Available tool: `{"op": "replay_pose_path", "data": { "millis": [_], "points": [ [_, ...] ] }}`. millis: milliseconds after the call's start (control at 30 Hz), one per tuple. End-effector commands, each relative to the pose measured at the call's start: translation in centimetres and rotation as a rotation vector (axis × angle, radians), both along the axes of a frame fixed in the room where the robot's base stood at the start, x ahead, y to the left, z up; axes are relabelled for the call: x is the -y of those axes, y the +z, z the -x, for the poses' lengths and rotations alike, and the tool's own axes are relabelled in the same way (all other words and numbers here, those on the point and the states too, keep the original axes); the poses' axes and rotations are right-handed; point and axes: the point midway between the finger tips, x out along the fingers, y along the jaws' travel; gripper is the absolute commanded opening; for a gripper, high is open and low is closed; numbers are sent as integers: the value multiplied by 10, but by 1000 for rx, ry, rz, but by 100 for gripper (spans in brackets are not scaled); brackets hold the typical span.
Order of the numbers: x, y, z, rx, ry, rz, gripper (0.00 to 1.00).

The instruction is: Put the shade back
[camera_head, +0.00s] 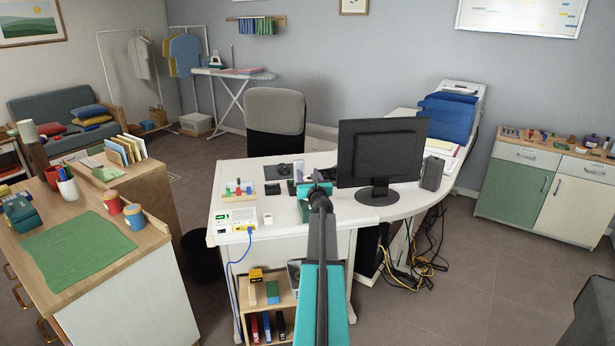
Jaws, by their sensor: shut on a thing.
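My arm reaches forward over the white desk (236,168), and my gripper (314,178) is at its far end, small and partly hidden behind the arm's wrist. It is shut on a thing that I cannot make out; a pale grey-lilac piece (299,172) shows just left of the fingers. No lamp shade can be told for certain. A cream cylinder (27,132), shade-like in form, stands at the far left by a dark brown cylinder (38,154); whether they are joined is unclear.
A monitor (382,150) and a speaker (432,173) stand right of my gripper. A peg toy (238,190) and a socket box (237,222) with a blue cable are at the desk's left. A wooden counter (125,265) is at left. Cables lie on the floor right of the desk.

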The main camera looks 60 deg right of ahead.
Motion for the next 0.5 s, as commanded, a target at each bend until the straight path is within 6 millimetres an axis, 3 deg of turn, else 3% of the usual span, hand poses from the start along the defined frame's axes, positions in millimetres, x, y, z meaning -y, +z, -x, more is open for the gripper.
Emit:
{"op": "replay_pose_path", "data": {
  "millis": [267, 300, 367, 500],
  "points": [
    [0, -4, 0, 0, 0, 0, 22],
    [0, -3, 0, 0, 0, 0, 53],
    [0, -3, 0, 0, 0, 0, 63],
    [-1, -3, -1, 0, 1, 0, 65]
  ]
}}
